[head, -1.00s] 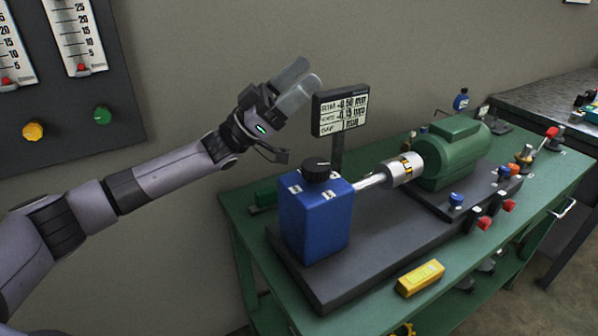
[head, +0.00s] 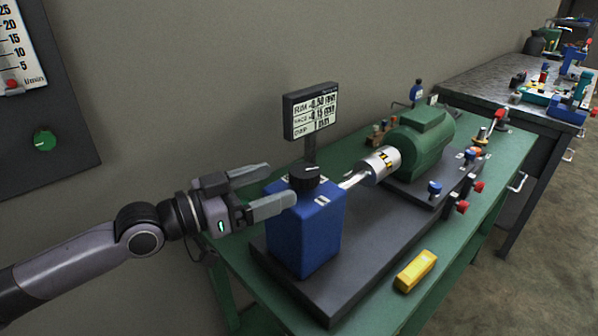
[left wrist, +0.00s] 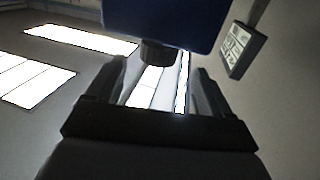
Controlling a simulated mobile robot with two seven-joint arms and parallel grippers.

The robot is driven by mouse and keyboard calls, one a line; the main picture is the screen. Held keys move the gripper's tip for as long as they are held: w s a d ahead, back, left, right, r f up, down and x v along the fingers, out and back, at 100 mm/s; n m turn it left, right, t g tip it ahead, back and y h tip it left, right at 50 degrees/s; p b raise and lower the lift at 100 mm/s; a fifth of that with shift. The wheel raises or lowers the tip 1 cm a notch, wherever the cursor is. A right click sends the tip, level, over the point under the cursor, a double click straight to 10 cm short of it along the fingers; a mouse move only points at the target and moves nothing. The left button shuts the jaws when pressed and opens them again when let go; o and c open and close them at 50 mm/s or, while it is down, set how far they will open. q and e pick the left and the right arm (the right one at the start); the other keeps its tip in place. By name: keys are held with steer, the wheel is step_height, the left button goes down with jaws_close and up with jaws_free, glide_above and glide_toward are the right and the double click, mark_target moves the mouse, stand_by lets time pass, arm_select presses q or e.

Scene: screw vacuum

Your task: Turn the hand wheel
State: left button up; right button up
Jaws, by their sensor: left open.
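The black hand wheel (head: 306,179) is a round knob with a pale mark, on top of the blue block (head: 308,237). In the left wrist view the wheel (left wrist: 157,53) shows dark against the blue block (left wrist: 160,22), which appears upside down. My left gripper (head: 279,186) is open and empty, about level with the wheel and pointing at it from the left. In the left wrist view the wheel lies between the lines of the two fingers, at or just beyond their tips. Whether a finger touches it I cannot tell. My right gripper is not in view.
A display (head: 310,114) on a post stands behind the block. A shaft with a silver coupling (head: 381,165) joins the block to a green motor (head: 421,150). A yellow box (head: 415,271) lies on the green bench near its front edge.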

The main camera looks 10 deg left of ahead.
mark_target(291, 179)
arm_select(q)
steer(key=shift+w+d+r, duration=0.1)
steer(key=shift+w+d, duration=0.2)
steer(key=shift+d, duration=0.15)
steer(key=shift+p+x, duration=0.85)
steer(key=shift+x, duration=2.2)
steer(key=shift+c, duration=0.3)
steer(key=c, duration=0.9)
